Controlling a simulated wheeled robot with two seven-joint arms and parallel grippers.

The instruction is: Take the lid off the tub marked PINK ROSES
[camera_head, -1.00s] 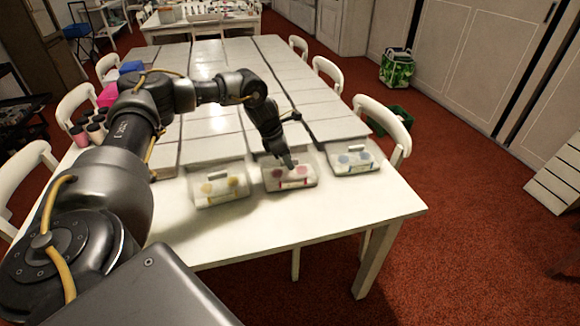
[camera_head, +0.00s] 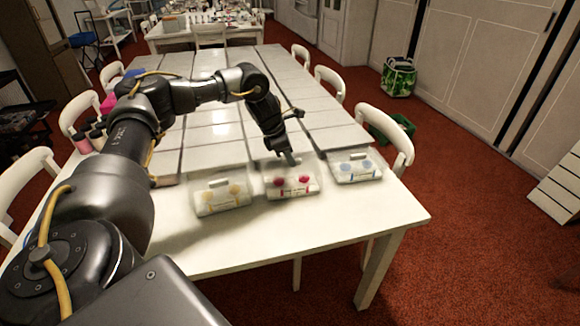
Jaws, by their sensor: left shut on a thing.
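The tub with pink-red roses (camera_head: 293,192) is the middle one of three clear tubs in a row on the white table. Its label is too small to read. My left gripper (camera_head: 289,160) points down over this tub and is shut on the handle of its clear lid (camera_head: 272,164). The lid appears raised slightly above the tub, but the gap is hard to make out. The roses show more vividly than the flowers in the neighbouring tubs. My right gripper is out of view.
A tub with yellow flowers (camera_head: 221,201) stands close on the left, and one with blue flowers (camera_head: 355,172) on the right. Dark-edged panels cover the table behind them. The white table's front strip (camera_head: 300,230) is clear. White chairs line the sides.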

